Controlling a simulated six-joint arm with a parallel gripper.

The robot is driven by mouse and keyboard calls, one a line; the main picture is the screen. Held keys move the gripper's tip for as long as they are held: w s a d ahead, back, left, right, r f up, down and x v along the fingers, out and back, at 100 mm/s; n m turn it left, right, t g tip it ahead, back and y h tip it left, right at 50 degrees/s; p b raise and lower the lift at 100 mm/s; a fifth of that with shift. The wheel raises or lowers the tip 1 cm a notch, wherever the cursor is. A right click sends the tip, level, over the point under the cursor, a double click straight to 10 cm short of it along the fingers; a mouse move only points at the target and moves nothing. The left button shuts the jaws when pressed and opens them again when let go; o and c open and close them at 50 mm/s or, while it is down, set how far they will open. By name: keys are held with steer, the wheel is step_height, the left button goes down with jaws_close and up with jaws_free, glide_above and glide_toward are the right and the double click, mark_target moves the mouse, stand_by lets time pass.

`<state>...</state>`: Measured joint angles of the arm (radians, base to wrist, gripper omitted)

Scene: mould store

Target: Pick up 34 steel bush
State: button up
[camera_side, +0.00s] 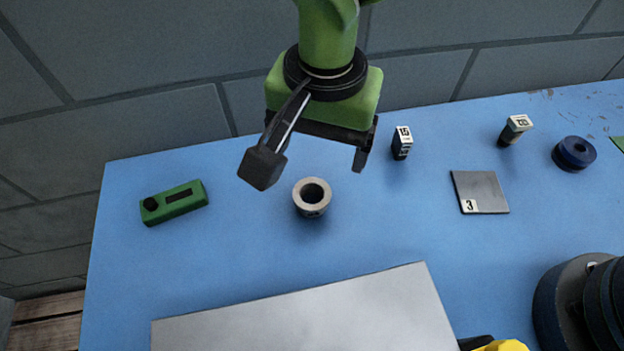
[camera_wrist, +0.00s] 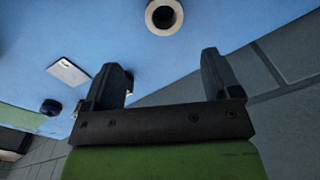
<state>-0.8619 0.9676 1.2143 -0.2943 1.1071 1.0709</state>
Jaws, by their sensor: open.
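A short grey steel bush (camera_side: 312,197) with a round hole stands upright on the blue table in the side view. A label is on its lower front, but its number is too small to read. The bush also shows in the wrist view (camera_wrist: 164,16), at the top edge and partly cut off. My gripper (camera_side: 312,170) is open and empty. It is above the table, behind the bush and apart from it. Both fingers show in the wrist view (camera_wrist: 167,72), with the bush beyond their tips.
A green device (camera_side: 174,203) lies left of the bush. A block labelled 15 (camera_side: 402,143), a flat plate labelled 3 (camera_side: 480,192), a block labelled 28 (camera_side: 515,130) and a dark blue ring (camera_side: 574,154) are to the right. A large grey plate (camera_side: 310,315) lies in front.

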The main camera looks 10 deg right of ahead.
glide_toward(310, 197)
steer(key=shift+s+d+f, duration=0.1)
steer(key=shift+s+f, duration=0.35)
steer(key=shift+s, duration=0.4)
steer(key=shift+a+f, duration=0.15)
steer(key=shift+f, duration=1.4)
steer(key=shift+a+f, duration=0.2)
steer(key=shift+f, duration=1.35)
steer(key=c, duration=1.1)
